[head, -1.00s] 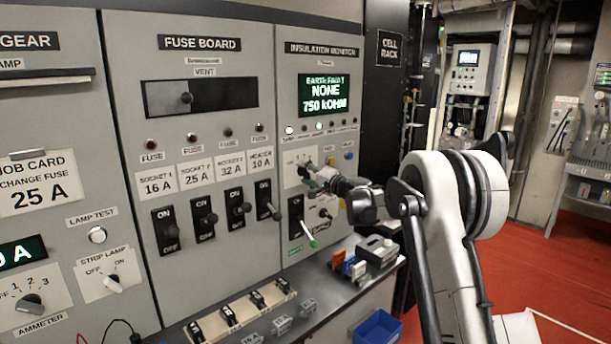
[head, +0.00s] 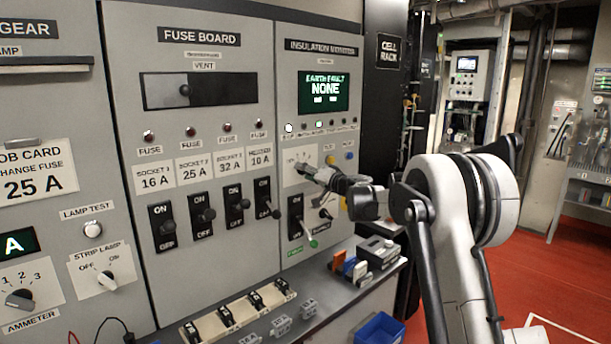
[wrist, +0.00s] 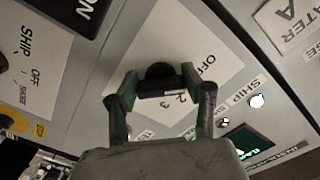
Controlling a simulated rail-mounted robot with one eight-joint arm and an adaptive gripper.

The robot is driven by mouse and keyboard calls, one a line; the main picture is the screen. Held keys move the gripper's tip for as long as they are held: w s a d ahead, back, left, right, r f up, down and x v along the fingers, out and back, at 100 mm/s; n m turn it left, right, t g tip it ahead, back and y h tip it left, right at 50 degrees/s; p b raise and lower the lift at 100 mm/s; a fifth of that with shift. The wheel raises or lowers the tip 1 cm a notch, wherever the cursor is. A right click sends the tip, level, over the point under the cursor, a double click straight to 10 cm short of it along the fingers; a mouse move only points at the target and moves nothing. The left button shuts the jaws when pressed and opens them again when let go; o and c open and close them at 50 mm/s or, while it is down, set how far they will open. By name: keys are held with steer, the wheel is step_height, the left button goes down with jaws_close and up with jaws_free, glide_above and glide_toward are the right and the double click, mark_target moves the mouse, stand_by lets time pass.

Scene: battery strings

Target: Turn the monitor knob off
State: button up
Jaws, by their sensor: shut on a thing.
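The monitor knob (wrist: 160,72) is a black knob on a white plate marked OFF, with numbers, in the wrist view. My gripper (wrist: 160,86) has its two green-padded fingers shut on the knob, one on each side. In the head view my gripper (head: 306,170) is at the same white plate (head: 290,160) on the insulation monitor panel and covers most of the knob there. The monitor display (head: 324,92) above is lit green, reading EARTH FAULT NONE over a small line that I cannot read.
Below right of the plate is another black knob (head: 326,213). The fuse board switches (head: 202,215) stand to the left. A bench with small blocks (head: 378,250) lies underneath.

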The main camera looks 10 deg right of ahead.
stand_by(0.3)
steer(key=o, duration=1.2)
steer(key=shift+c, duration=0.2)
steer(key=shift+s, duration=0.1)
steer(key=v, duration=1.2)
steer(key=s+a+f+n+g+h+b, duration=0.1)
steer(key=s+a+g, duration=0.3)
steer(key=s, duration=0.9)
steer(key=s+a+n+g+h+b, duration=0.1)
steer(key=s+a+g+h, duration=0.1)
steer(key=s+a, duration=0.8)
steer(key=s+d+f+h, duration=0.2)
steer(key=s+f, duration=0.2)
steer(key=s, duration=0.6)
steer(key=s+d+f+g+h, duration=0.1)
steer(key=s+f, duration=0.4)
steer(key=s, duration=0.6)
steer(key=s+d+f+g+h, duration=0.1)
steer(key=s+d+f+h, duration=0.2)
steer(key=s, duration=0.7)
step_height(320, 180, down, 2)
steer(key=shift+s+d+f+n+b, duration=0.1)
steer(key=shift+s+d+n+b, duration=0.25)
steer(key=shift+d, duration=0.8)
